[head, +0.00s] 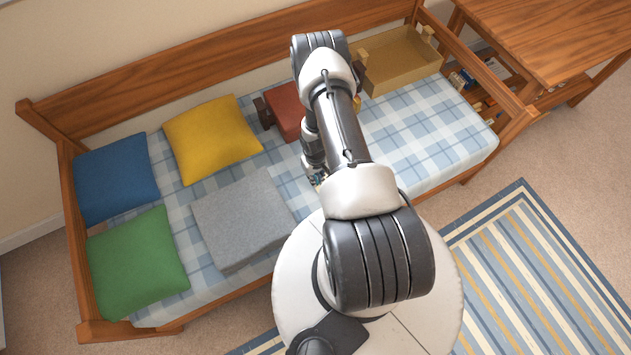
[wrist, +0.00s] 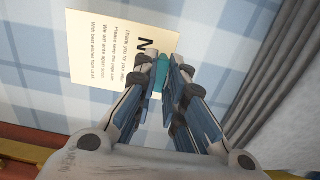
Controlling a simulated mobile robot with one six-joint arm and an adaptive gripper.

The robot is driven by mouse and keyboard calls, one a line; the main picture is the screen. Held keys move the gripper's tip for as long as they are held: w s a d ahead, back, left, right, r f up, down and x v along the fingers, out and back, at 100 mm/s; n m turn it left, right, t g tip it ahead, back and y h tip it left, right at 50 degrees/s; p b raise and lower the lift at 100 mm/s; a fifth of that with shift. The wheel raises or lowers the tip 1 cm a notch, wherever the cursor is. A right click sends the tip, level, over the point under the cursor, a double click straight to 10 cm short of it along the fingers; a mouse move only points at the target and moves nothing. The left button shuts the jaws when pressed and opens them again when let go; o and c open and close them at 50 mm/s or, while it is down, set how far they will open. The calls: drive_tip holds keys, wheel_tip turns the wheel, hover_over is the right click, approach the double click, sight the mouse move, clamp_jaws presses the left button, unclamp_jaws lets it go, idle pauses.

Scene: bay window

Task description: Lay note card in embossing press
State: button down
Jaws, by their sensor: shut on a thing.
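The note card (wrist: 110,50) is cream with dark printed lines and a large dark heading. It shows in the wrist view against the checked cloth, with a teal piece (wrist: 158,75) at its edge. My gripper (wrist: 163,72) is shut on the card at that teal piece. In the head view my arm hides most of the gripper and the card. A red block-like thing (head: 286,110) with dark brown parts, perhaps the embossing press, stands on the bench behind my arm, partly hidden. A red edge (wrist: 30,140) shows at the wrist view's lower left.
A tan open tray (head: 402,68) stands at the bench's back right. A grey cushion (head: 240,218) lies left of my arm. Yellow (head: 212,138), blue (head: 117,178) and green (head: 137,262) cushions fill the left end. The checked seat (head: 435,128) is clear at right.

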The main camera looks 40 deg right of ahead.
drive_tip(key=shift+f+b, duration=0.55)
drive_tip(key=shift+f, duration=0.95)
drive_tip(key=shift+f, duration=0.1)
drive_tip(key=c, duration=1.7)
unclamp_jaws()
drive_tip(key=shift+o, duration=0.2)
